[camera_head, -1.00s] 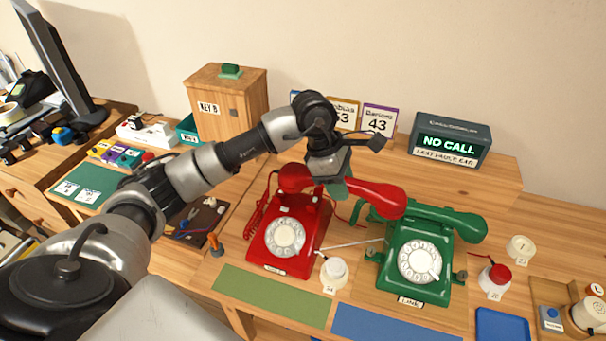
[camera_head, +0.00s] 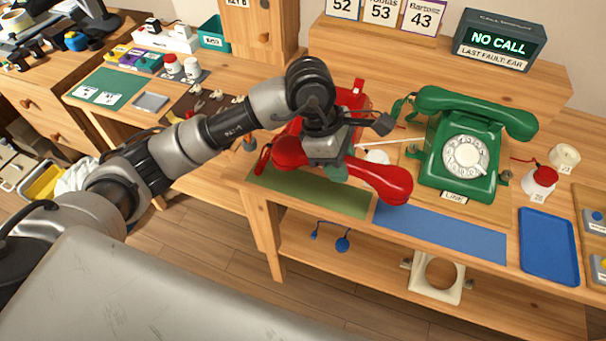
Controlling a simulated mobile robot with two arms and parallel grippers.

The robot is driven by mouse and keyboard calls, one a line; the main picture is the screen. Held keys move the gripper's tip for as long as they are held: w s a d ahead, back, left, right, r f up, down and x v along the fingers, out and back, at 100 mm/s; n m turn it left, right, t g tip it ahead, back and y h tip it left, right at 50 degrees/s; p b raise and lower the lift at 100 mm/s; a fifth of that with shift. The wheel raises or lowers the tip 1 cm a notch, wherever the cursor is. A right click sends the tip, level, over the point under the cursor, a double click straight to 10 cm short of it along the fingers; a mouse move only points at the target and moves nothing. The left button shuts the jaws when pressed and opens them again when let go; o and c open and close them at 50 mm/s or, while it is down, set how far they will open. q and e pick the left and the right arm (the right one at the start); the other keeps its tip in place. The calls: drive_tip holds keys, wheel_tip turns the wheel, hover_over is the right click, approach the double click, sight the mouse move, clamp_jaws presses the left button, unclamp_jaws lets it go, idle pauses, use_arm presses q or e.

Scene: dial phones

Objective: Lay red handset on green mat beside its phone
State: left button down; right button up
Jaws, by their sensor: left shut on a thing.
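The red handset (camera_head: 386,182) is held by my left gripper (camera_head: 334,168), whose jaws are shut around its middle. It hangs above the table's front edge, with one end at the left over the green mat and the other over the border with the blue mat. The green mat (camera_head: 310,193) lies flat along the front edge, partly hidden by the handset and gripper. The red phone (camera_head: 354,96) stands behind my arm and is mostly covered; only upper parts show. My right gripper is not in view.
The green phone (camera_head: 480,150) with its own handset on top stands to the right. A blue mat (camera_head: 440,235) lies right of the green mat, with a blue tray (camera_head: 548,245) beyond. A white jar (camera_head: 376,157) stands close behind the held handset.

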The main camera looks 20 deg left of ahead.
use_arm(q)
drive_tip(key=a+f, duration=0.1)
drive_tip(key=a, duration=0.1)
drive_tip(key=a+f, duration=0.1)
drive_tip(key=a, duration=0.1)
drive_tip(key=a+f, duration=0.1)
drive_tip(key=a, duration=0.1)
drive_tip(key=shift+w+a+f, duration=0.1)
drive_tip(key=shift+w+f, duration=0.25)
drive_tip(key=shift+w, duration=0.05)
wheel_tip(320, 180, down, 4)
drive_tip(key=shift+r+p, duration=0.1)
drive_tip(key=shift+p, duration=0.35)
drive_tip(key=shift+f, duration=0.2)
drive_tip(key=c, duration=0.8)
unclamp_jaws()
